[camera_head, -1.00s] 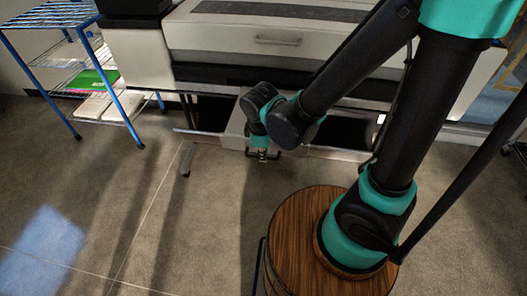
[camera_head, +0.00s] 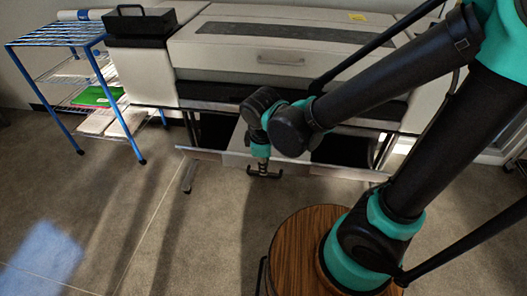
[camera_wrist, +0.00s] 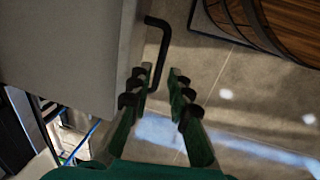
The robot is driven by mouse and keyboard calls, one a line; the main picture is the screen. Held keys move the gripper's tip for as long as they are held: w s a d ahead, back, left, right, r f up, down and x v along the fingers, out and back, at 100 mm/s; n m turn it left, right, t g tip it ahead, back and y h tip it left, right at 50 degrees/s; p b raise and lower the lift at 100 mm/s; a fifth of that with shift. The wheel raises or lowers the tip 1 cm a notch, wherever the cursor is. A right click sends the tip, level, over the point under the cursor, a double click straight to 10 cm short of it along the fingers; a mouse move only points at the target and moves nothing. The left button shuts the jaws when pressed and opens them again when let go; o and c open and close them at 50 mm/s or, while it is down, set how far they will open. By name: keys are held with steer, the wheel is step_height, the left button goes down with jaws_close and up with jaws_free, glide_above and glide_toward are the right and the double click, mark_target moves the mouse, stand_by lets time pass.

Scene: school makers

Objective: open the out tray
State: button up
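The out tray (camera_head: 237,150) seems to be the pale box low under the large printer, with a black bar handle (camera_head: 277,175) on its front. The handle (camera_wrist: 162,45) also shows in the wrist view, against a large pale surface (camera_wrist: 65,45). My gripper (camera_head: 263,168) is at the handle in the head view. In the wrist view my gripper (camera_wrist: 155,88) has its fingers apart, with the handle's near end between or just beyond the fingertips. I cannot tell whether they touch it. My arm hides part of the tray and its right side.
A blue-framed shelf (camera_head: 68,95) stands at the left. My round wooden base is at the bottom. The floor (camera_head: 180,235) in front is clear.

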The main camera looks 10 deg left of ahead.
step_height(320, 180, up, 7)
steer(key=s, duration=0.1)
steer(key=shift+s+r, duration=0.2)
stand_by(0.6)
steer(key=w+d+f+m, duration=0.1)
steer(key=w+d+m, duration=0.1)
steer(key=d, duration=0.2)
steer(key=w+d+f+m, duration=0.1)
steer(key=w+d+m, duration=0.1)
steer(key=d+m, duration=0.1)
steer(key=w+d+f+m, duration=0.2)
steer(key=d+m, duration=0.1)
steer(key=d, duration=0.2)
steer(key=shift+w+d+f+t, duration=0.1)
steer(key=shift+w+d+t, duration=0.2)
steer(key=shift+d, duration=0.05)
steer(key=d+f+m+t, duration=0.1)
steer(key=d+f+m, duration=0.3)
steer(key=d+m, duration=0.5)
steer(key=d, duration=0.5)
steer(key=shift+m, duration=0.4)
steer(key=shift+s, duration=0.1)
stand_by(1.3)
